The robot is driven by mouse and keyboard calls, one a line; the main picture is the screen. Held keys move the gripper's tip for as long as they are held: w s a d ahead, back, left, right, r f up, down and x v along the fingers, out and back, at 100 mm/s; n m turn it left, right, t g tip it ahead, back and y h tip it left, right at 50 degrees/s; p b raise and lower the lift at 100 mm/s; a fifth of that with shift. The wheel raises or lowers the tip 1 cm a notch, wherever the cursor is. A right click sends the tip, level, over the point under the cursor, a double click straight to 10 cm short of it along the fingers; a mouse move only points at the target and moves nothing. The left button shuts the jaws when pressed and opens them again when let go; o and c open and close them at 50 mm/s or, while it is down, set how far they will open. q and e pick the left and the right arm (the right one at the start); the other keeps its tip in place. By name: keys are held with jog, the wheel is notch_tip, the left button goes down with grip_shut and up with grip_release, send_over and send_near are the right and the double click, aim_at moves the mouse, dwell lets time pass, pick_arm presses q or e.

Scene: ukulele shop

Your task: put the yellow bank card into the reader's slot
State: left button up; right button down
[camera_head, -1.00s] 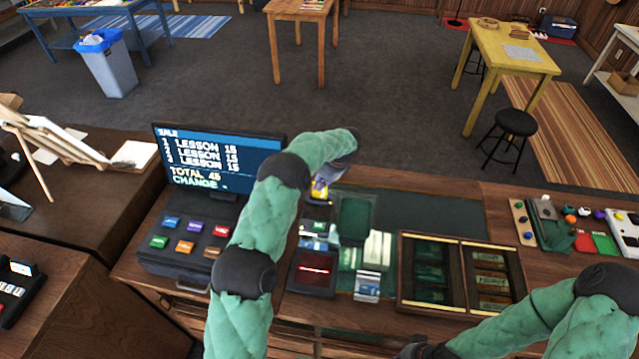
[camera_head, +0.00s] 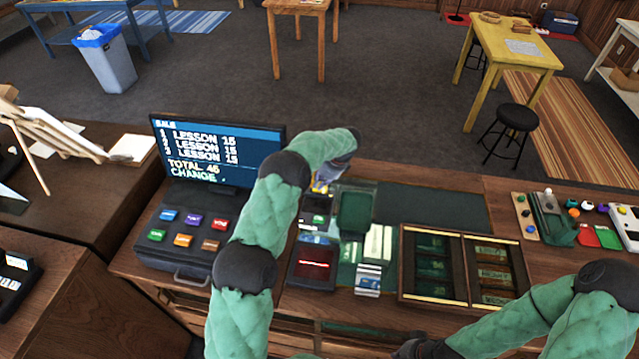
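The yellow bank card (camera_head: 319,188) shows as a small yellow patch at the tips of my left gripper (camera_head: 325,178). The gripper appears shut on it, though my wrist and forearm hide most of the fingers. The card is at the far edge of the small dark reader (camera_head: 318,204), beside the monitor. The slot is too small and covered to make out, so I cannot tell whether the card is in it. My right gripper (camera_head: 424,349) is a dark shape at the bottom edge, away from the reader; its fingers are not clear.
A monitor (camera_head: 215,150) and a keyed register (camera_head: 185,235) stand left of my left arm. A box with a red display (camera_head: 314,263) is nearer. A green tray (camera_head: 355,212), a card stack (camera_head: 368,280) and an open cash drawer (camera_head: 455,300) lie to the right.

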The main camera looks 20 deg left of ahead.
pick_arm(q)
jog(key=o, duration=0.4)
jog(key=v, duration=1.2)
jog(key=shift+s+f, duration=0.1)
jog(key=shift+s, duration=0.05)
dwell(0.3)
